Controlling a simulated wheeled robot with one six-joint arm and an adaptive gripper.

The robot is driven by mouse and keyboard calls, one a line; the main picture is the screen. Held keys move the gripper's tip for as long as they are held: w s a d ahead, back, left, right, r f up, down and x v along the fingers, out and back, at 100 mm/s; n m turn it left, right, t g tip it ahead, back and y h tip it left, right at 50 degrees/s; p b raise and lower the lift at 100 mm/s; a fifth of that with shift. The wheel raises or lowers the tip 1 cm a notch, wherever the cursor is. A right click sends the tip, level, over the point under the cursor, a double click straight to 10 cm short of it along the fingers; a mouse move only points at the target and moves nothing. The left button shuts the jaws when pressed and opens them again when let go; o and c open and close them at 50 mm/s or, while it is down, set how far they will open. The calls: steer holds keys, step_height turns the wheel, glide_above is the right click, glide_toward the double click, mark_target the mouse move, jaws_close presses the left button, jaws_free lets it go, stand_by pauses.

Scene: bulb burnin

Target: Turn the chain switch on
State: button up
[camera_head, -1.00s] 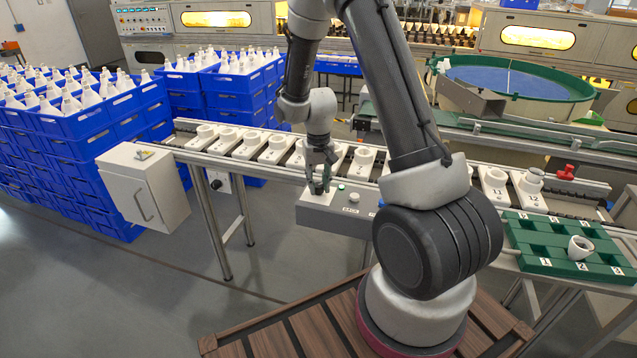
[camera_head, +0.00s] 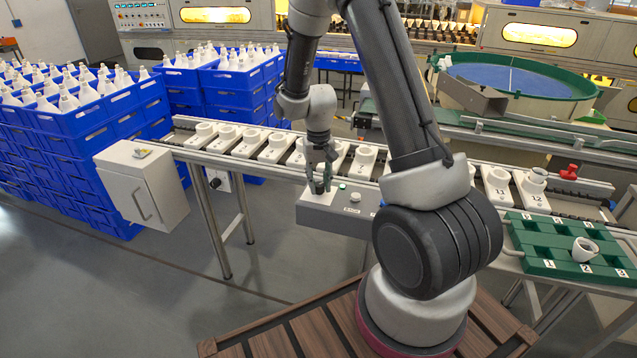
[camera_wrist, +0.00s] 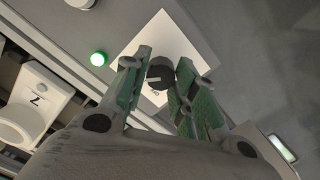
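The chain switch appears to be the black round knob (camera_wrist: 160,74) on a white plate (camera_wrist: 160,42). A pale pointer line on the knob points left in the wrist view, and partly hidden lettering lies beside it. My gripper (camera_wrist: 163,62) is over the plate, its green-padded fingers on either side of the knob. The gap between them is about the knob's width; I cannot tell whether they press on it. In the head view my gripper (camera_head: 319,188) points down at the left end of the grey control box (camera_head: 338,222), hiding the knob.
A green button (camera_wrist: 99,58) sits beside the plate, with a pale button (camera_wrist: 82,3) farther off. The conveyor (camera_head: 262,170) with numbered white holders runs behind the box. A white cabinet (camera_head: 150,190) stands left; a green tray (camera_head: 560,245) holding a white cup (camera_head: 584,250) is right.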

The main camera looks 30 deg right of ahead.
mark_target(320, 185)
steer(key=shift+o, duration=0.4)
step_height(320, 185, up, 12)
steer(key=shift+t, duration=0.3)
steer(key=f+n, duration=0.3)
steer(key=f, duration=0.1)
steer(key=shift+s, duration=0.35)
steer(key=n, duration=0.2)
steer(key=shift+w+f+n, duration=0.2)
steer(key=shift+n, duration=0.2)
step_height(320, 185, down, 8)
steer(key=shift+r, duration=0.2)
